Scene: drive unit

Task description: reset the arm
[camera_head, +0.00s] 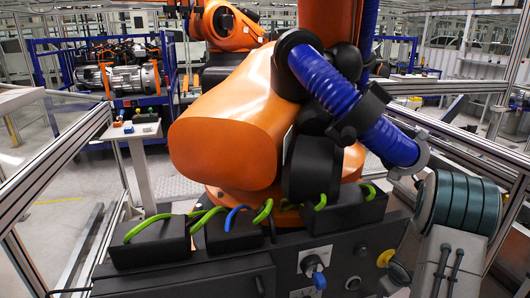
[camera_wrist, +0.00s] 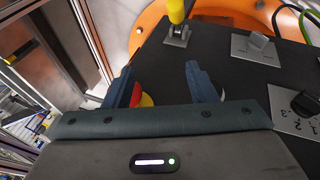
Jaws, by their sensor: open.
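My gripper (camera_wrist: 159,68) shows in the wrist view with its two dark blue fingers spread apart and nothing between them. The fingers point toward a black control panel (camera_wrist: 225,75). A red and yellow round part (camera_wrist: 146,99) shows just inside the left finger and is partly hidden by it; I cannot tell whether they touch. In the head view a grey arm part with teal bands (camera_head: 458,203) stands at the lower right, beside the black panel; it seems to be mine. The gripper's fingers cannot be made out there.
The panel carries a yellow-handled switch (camera_wrist: 176,12), a grey switch (camera_wrist: 258,41) and a black knob (camera_wrist: 305,103). A large orange industrial robot (camera_head: 228,130) fills the middle of the head view. Metal frame rails (camera_head: 60,165) run at the left. A drive unit (camera_head: 125,72) sits on a blue rack.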

